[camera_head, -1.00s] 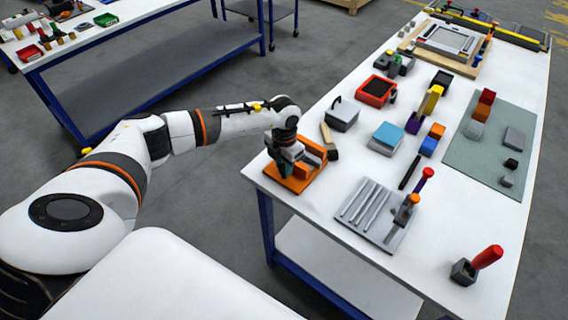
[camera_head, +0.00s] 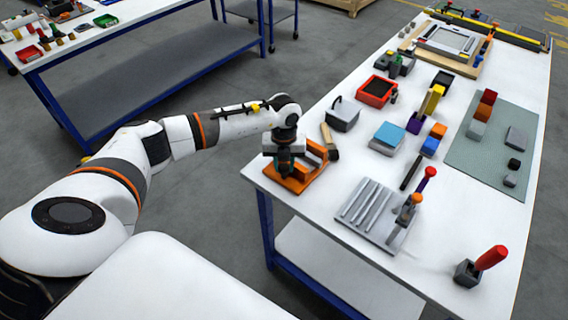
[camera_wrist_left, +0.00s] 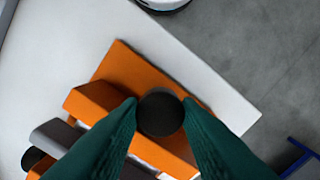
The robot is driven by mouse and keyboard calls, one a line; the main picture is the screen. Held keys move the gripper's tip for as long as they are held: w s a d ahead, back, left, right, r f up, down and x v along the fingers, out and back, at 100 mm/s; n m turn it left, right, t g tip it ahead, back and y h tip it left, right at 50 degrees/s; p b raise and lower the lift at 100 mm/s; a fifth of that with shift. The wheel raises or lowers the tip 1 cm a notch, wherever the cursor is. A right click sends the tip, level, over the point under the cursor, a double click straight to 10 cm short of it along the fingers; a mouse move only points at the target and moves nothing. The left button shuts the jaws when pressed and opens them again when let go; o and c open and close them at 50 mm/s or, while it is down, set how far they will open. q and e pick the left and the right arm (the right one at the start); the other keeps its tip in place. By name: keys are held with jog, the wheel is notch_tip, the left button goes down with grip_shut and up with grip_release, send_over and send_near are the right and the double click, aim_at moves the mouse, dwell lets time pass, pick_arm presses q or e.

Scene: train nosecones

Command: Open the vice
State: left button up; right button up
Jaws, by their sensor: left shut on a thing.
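The orange vice (camera_head: 303,178) sits at the near left corner of the white table. In the left wrist view its orange base (camera_wrist_left: 135,68) lies on the white table top, with a grey part between orange blocks. My left gripper (camera_head: 285,168) points down over the vice. In the left wrist view its two dark green fingers (camera_wrist_left: 160,112) are shut on a round black knob (camera_wrist_left: 160,113) at the vice's end. The gripper partly hides the vice in the head view. My right gripper is not in view.
A brush-like wooden item (camera_head: 328,141) and a grey box (camera_head: 343,114) stand beside the vice. A grey slotted tray (camera_head: 372,211) lies to its right. The table edge (camera_head: 262,190) is close by.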

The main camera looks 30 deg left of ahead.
pick_arm(q)
jog(key=shift+n, duration=0.7)
jog(key=shift+w+a+r, duration=0.1)
jog(key=shift+r, duration=0.05)
jog(key=o, duration=1)
jog(key=shift+c, duration=0.2)
